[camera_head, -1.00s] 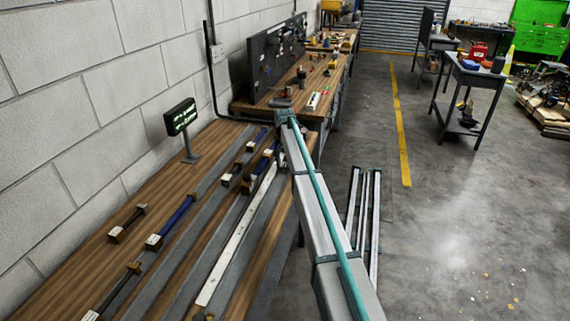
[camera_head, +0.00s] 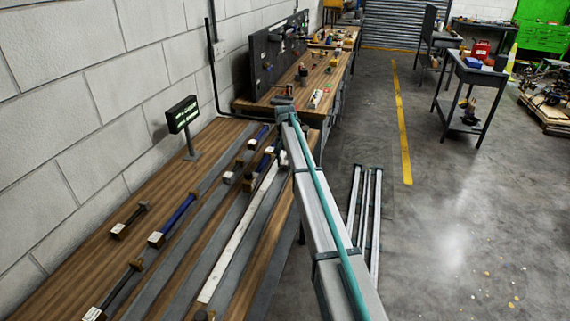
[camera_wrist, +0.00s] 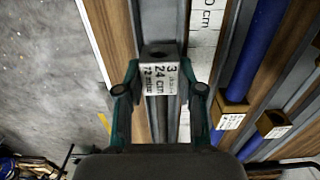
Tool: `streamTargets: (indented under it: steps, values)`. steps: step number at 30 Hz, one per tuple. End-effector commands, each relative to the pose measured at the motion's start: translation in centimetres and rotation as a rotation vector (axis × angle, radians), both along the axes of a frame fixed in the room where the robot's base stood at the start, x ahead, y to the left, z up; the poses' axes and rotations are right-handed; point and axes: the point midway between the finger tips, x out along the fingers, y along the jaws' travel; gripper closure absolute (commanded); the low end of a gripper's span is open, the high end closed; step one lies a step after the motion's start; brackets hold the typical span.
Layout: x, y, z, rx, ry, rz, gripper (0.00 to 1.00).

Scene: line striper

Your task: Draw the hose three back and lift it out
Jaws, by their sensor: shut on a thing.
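A dark end block with a white label reading "3", "24 cm" and "72 mbar" (camera_wrist: 160,72) is in the wrist view, in line with a grey channel. My gripper (camera_wrist: 161,88) has its two teal fingers closed on the sides of this block. The hose behind the block is mostly hidden by my gripper, and I cannot tell whether it touches the channel. In the head view my gripper (camera_head: 283,159) is at the right side of the bench, beside the white ruler (camera_head: 238,236). The held block is too small to make out there.
The wooden bench (camera_head: 90,262) has several grey channels. A blue hose (camera_head: 180,212) and a black hose (camera_head: 118,290) with end blocks lie to the left. A display on a stand (camera_head: 182,114) is near the wall. Metal rails (camera_head: 366,215) lie right of my arm.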

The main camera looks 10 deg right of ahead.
Motion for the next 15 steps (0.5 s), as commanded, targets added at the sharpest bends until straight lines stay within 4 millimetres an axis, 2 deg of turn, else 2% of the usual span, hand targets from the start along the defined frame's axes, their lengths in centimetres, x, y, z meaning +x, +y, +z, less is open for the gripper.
streamTargets:
  steps: [15]
  values:
    - [0.0,0.0,3.0,0.0,0.0,0.0,0.93]
